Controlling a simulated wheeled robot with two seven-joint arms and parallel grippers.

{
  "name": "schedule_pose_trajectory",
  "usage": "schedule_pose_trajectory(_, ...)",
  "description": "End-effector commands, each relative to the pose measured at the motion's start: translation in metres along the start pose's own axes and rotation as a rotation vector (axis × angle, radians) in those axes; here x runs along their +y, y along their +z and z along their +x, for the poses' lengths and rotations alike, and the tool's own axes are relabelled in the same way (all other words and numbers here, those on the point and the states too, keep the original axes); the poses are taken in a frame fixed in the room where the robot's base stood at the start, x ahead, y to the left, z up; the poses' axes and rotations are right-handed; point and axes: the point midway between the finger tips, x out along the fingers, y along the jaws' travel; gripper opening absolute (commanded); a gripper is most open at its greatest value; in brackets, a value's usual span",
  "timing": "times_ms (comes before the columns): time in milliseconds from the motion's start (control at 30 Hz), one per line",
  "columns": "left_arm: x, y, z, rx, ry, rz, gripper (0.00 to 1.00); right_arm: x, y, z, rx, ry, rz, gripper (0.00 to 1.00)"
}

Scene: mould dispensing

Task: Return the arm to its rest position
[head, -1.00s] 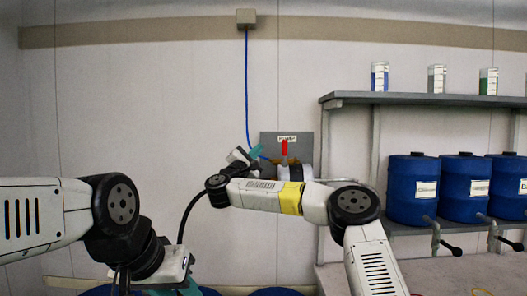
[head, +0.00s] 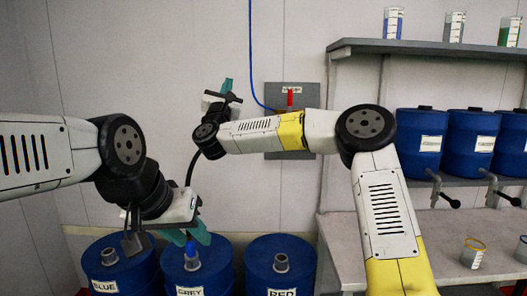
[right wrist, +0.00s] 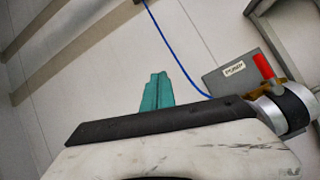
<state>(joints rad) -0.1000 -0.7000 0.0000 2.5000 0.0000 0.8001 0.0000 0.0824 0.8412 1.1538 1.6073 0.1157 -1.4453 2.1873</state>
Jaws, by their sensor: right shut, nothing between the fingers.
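My right arm reaches across the middle of the head view. Its gripper (head: 226,92) has teal fingers pointing up, in front of the wall and left of the grey switch panel (head: 314,95). In the right wrist view the teal fingers (right wrist: 156,92) are together with nothing between them. My left arm comes in from the left. Its gripper (head: 188,236) points down above the grey-labelled drum (head: 217,270). Its teal fingertips are partly hidden by the wrist, and a small blue part shows between or behind them, so I cannot tell how far they are open.
The blue-labelled drum (head: 105,263) and red-labelled drum (head: 296,262) flank the grey one. A red lever (head: 290,97) is on the panel, with a blue cable (head: 250,50) beside it. At right are a shelf (head: 430,47) with beakers, tapped blue barrels (head: 421,142) and a bench (head: 340,245).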

Motion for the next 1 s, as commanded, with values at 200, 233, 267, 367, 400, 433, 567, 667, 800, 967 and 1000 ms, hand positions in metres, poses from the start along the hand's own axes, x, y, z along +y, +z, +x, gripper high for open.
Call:
schedule_pose_trajectory(200, 0.000, 0.000, 0.000, 0.000, 0.000, 0.000, 0.36, 0.084, 0.013, -0.056, 0.005, 0.489, -0.730, 0.00)
schedule_pose_trajectory(233, 0.000, 0.000, 0.000, 0.000, 0.000, 0.000, 0.36, 0.087, 0.010, -0.065, 0.004, 0.546, -0.835, 0.00)
schedule_pose_trajectory(267, 0.000, 0.000, 0.000, 0.000, 0.000, 0.000, 0.36, 0.088, 0.007, -0.075, 0.004, 0.602, -0.940, 0.00)
schedule_pose_trajectory(367, 0.000, 0.000, 0.000, 0.000, 0.000, 0.000, 0.36, 0.075, -0.004, -0.106, 0.005, 0.777, -1.277, 0.00)
schedule_pose_trajectory(400, 0.000, 0.000, 0.000, 0.000, 0.000, 0.000, 0.36, 0.064, -0.007, -0.118, 0.008, 0.845, -1.409, 0.00)
schedule_pose_trajectory(433, 0.000, 0.000, 0.000, 0.000, 0.000, 0.000, 0.36, 0.054, -0.009, -0.128, 0.012, 0.895, -1.505, 0.00)
schedule_pose_trajectory(567, 0.000, 0.000, 0.000, 0.000, 0.000, 0.000, 0.36, -0.006, -0.012, -0.169, 0.045, 1.113, -1.883, 0.00)
schedule_pose_trajectory(667, 0.000, 0.000, 0.000, 0.000, 0.000, 0.000, 0.36, -0.065, -0.004, -0.206, 0.090, 1.295, -2.119, 0.00)
schedule_pose_trajectory(800, 0.000, 0.000, 0.000, 0.000, 0.000, 0.000, 0.36, -0.149, 0.018, -0.269, 0.156, 1.583, -2.335, 0.00)
schedule_pose_trajectory(967, 0.000, 0.000, 0.000, 0.000, 0.000, 0.000, 0.36, -0.224, 0.046, -0.354, 0.178, 1.925, -2.397, 0.00)
schedule_pose_trajectory(1000, 0.000, 0.000, 0.000, 0.000, 0.000, 0.000, 0.36, -0.237, 0.052, -0.374, 0.170, 2.002, -2.389, 0.00)
